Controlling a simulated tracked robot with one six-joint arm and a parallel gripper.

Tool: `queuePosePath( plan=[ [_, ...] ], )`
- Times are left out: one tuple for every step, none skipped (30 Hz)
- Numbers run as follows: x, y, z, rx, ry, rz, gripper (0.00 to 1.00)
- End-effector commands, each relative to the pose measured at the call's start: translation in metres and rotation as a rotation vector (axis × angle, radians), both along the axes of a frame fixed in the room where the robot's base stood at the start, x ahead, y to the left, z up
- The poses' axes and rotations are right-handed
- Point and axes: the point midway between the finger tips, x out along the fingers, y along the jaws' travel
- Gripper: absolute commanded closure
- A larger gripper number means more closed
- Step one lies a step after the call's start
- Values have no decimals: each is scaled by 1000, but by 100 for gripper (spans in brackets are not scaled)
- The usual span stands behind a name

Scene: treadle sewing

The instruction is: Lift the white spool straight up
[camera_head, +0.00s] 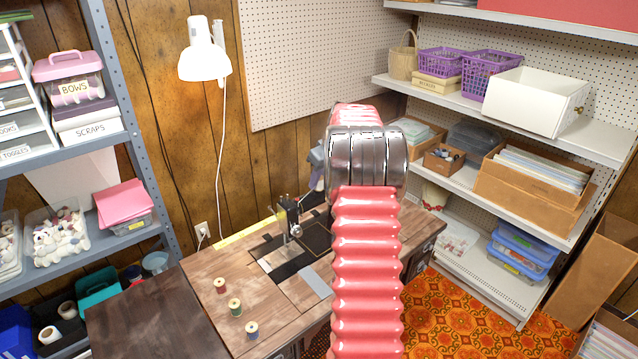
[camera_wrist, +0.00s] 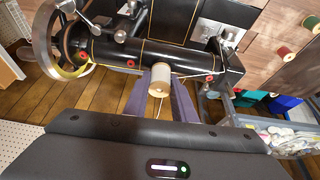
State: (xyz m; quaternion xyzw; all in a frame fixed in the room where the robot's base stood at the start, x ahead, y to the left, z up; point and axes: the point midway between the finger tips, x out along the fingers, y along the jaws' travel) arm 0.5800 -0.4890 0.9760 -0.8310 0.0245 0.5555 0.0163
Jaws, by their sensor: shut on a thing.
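The white spool (camera_wrist: 160,76) shows in the wrist view between the two purple fingers of my gripper (camera_wrist: 160,88). My gripper is shut on it, one finger on each side. The spool's pale tan end faces the camera, and a white thread trails below it. Behind it in that view lies the black sewing machine (camera_wrist: 130,48) with its handwheel (camera_wrist: 62,45). I cannot tell whether the spool still touches the machine. In the head view my pink arm hides the spool, the gripper and much of the machine; its needle end (camera_head: 291,216) shows to the left of the arm.
A white lamp (camera_head: 204,60) hangs at the back left. Loaded shelves stand on both sides.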

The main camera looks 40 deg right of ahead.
Motion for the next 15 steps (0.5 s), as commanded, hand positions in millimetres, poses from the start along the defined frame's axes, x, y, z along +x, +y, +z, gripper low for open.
queuePosePath(
  plan=[
    [0,-1,0,-1,0,-1,97],
    [-1,-1,1,-1,0,-1,97],
    [0,-1,2,-1,0,-1,97],
    [0,-1,3,-1,-1,-1,97],
    [0,-1,4,-1,-1,0,97],
    [0,-1,7,-2,-2,-1,97],
    [0,-2,10,-2,-2,-1,97],
    [0,-2,13,-2,-2,0,97],
    [0,-1,18,-2,-2,0,97],
    [0,-1,22,-2,-2,0,97],
    [0,-1,27,-3,-2,-1,97],
    [0,-2,34,-3,-2,-1,97],
    [0,-2,39,-3,-3,-1,97],
    [0,-2,44,-3,-3,-1,97],
    [0,-1,52,-3,-3,0,97]
  ],
)
